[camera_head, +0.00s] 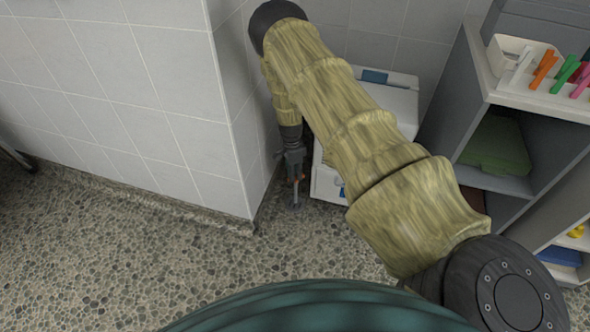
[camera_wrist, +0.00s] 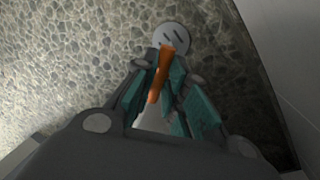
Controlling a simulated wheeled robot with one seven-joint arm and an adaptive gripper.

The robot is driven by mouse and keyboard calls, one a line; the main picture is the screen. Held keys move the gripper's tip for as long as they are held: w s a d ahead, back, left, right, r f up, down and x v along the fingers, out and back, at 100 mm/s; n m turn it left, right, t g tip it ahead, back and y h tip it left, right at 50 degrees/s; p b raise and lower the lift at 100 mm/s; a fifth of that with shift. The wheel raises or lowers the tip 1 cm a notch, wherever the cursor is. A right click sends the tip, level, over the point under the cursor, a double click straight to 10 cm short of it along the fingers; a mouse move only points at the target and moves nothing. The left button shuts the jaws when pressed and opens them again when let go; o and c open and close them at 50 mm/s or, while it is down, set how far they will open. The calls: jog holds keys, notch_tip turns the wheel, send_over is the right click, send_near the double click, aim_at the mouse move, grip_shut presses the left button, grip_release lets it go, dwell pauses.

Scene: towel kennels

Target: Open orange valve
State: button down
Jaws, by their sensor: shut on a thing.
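The orange valve handle (camera_wrist: 161,74) shows in the wrist view as a narrow orange bar, with a round grey metal piece (camera_wrist: 173,38) beyond it near the floor. My gripper (camera_wrist: 165,80) has its teal-padded fingers on both sides of the orange handle and is shut on it. In the head view my gripper (camera_head: 297,178) points down in the narrow space between the tiled wall corner and a white cabinet. A small bit of orange and a thin grey stem (camera_head: 295,194) show below it. The rest of the valve is hidden by the fingers.
A tiled wall corner (camera_head: 235,130) stands close on the left of my gripper. A white cabinet (camera_head: 328,182) stands close on the right. A grey shelf unit (camera_head: 470,70) holds a white tray (camera_head: 505,55) and coloured items. The pebbled floor (camera_head: 270,265) in front is clear.

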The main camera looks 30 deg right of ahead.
jog(key=n+p, duration=0.1)
jog(key=n, duration=0.1)
jog(key=n+h+p, duration=0.1)
jog(key=n, duration=0.2)
jog(key=shift+r+n+p, duration=0.2)
jog(key=shift+n+p, duration=0.1)
jog(key=shift+p, duration=0.05)
jog(key=n+h+p, duration=0.1)
jog(key=n+p, duration=0.1)
jog(key=n, duration=0.3)
jog(key=shift+f+t, duration=0.1)
jog(key=shift+t, duration=0.2)
jog(key=shift+n, duration=0.3)
jog(key=c, duration=1.5)
grip_release()
jog(key=shift+c, duration=0.2)
jog(key=shift+o, duration=0.4)
jog(key=shift+s+a, duration=0.1)
jog(key=shift+s, duration=0.05)
notch_tip(320, 180, up, 7)
jog(key=w+a, duration=0.1)
